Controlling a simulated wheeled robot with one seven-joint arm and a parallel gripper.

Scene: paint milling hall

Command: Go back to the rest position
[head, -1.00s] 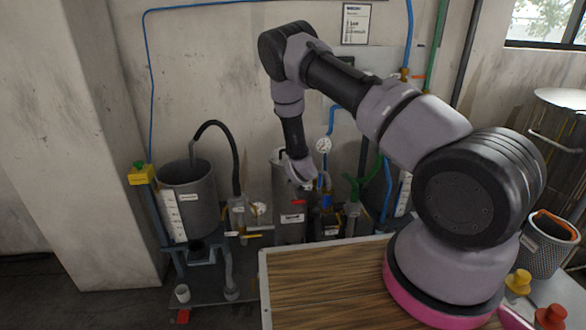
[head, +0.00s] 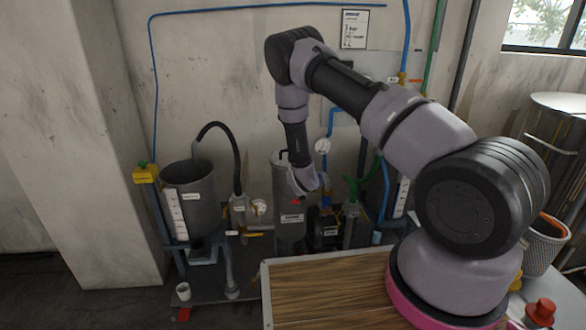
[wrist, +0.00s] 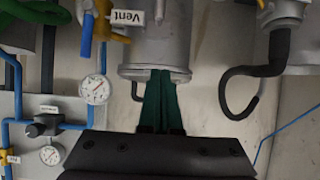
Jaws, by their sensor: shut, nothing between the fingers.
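My gripper (head: 307,182) hangs at the end of my bent arm, in front of the upright grey cylinder (head: 288,215) in the head view. In the wrist view its dark green fingers (wrist: 162,82) are together with nothing between them. They overlap the end of the grey cylinder (wrist: 158,35) in that picture; I cannot tell the gap, and no contact is clear.
A grey open pot (head: 192,205) with a black hose stands left on a low frame. Valves, pipes and a gauge (head: 322,146) crowd behind the gripper. A wooden-topped surface (head: 325,292) is in front. A mesh bin (head: 541,250) and red knob (head: 541,311) are right.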

